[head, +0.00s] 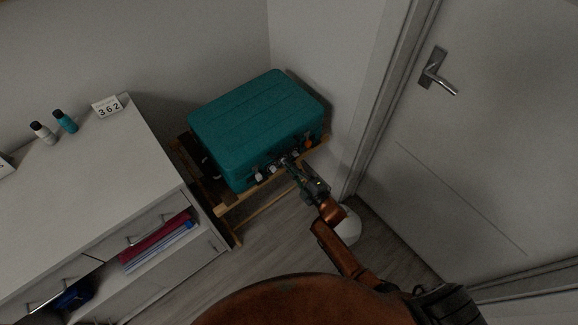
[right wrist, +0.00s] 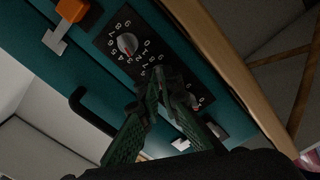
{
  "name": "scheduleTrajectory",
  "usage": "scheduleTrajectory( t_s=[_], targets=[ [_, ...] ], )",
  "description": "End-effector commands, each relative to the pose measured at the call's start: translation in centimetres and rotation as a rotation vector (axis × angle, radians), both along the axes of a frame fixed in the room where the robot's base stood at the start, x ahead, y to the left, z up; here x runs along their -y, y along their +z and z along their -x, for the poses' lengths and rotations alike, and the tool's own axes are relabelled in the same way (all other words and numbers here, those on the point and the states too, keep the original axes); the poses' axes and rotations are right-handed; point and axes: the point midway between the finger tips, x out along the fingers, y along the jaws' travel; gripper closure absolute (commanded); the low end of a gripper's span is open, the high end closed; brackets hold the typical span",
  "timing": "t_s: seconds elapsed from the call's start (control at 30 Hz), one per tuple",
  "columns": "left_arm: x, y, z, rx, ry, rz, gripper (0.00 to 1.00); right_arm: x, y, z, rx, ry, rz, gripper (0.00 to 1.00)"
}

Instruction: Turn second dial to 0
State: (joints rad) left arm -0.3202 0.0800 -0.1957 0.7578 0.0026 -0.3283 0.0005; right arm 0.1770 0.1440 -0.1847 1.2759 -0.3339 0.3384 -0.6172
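A teal suitcase (head: 255,120) lies on a wooden stand, its front side facing me. In the right wrist view its black lock panel (right wrist: 108,38) carries a ring of white numbers around a silver dial (right wrist: 127,44) with a red mark. A second ring of numbers lies beside it, lower right, and my fingers hide most of its dial. My right gripper (right wrist: 165,76) has its green fingertips close together at that second ring; it also shows at the suitcase front in the head view (head: 288,161). I cannot tell whether the fingers grip the dial. My left gripper is out of view.
An orange-topped latch (right wrist: 70,12) and a black handle (right wrist: 90,112) are near the panel. A white dresser (head: 75,185) at left holds two small bottles and a card (head: 107,106) reading 362. A door (head: 470,140) stands at right.

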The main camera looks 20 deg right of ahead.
Motion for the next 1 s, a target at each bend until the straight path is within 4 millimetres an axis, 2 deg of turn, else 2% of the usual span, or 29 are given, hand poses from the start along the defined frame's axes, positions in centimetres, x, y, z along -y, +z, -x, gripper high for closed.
scheduleTrajectory(
  t_s=[0.57, 1.0],
  targets=[
    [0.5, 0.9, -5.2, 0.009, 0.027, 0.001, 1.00, -0.2, -0.4, 0.1, 0.184, 0.003, 0.514, 1.00],
    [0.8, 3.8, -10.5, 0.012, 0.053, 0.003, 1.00, -0.2, -0.4, 0.1, 0.324, 0.004, 0.901, 1.00]
  ],
)
